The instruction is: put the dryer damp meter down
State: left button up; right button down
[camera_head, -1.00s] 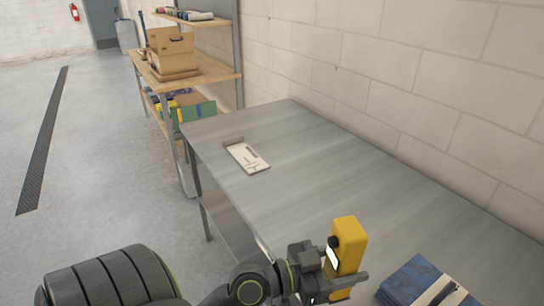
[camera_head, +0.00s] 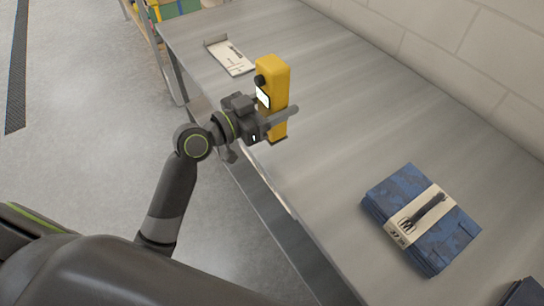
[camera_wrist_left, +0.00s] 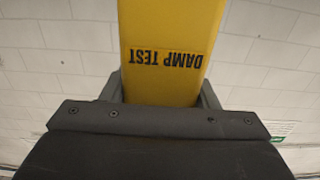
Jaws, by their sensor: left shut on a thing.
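The dryer damp meter (camera_head: 275,75) is a yellow upright block with a black knob and a small lit screen. My left gripper (camera_head: 272,118) is shut around its lower part, near the table's front edge. I cannot tell whether the meter's base touches the table. In the left wrist view the yellow meter (camera_wrist_left: 165,50) fills the space between the fingers, with "DAMP TEST" upside down on it. The grey metal table (camera_head: 330,110) runs along the wall. My right gripper is not in view.
A white card or tray (camera_head: 230,57) with dark marks lies on the table behind the meter. A folded blue garment with a paper band (camera_head: 420,215) lies at the right. A dark item (camera_head: 522,293) shows at the lower right corner. The tabletop between is clear.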

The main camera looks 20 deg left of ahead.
aim_at(277, 134)
pick_arm(q)
notch_tip(277, 134, down, 5)
jog(key=shift+d, duration=0.15)
jog(key=shift+w+f, duration=0.1)
jog(key=shift+f, duration=2.25)
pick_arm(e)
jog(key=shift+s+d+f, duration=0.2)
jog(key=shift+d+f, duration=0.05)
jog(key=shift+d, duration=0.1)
pick_arm(q)
jog(key=shift+b, duration=0.3)
jog(key=shift+f, duration=0.1)
jog(key=o, duration=1.2)
jog(key=shift+o, duration=0.2)
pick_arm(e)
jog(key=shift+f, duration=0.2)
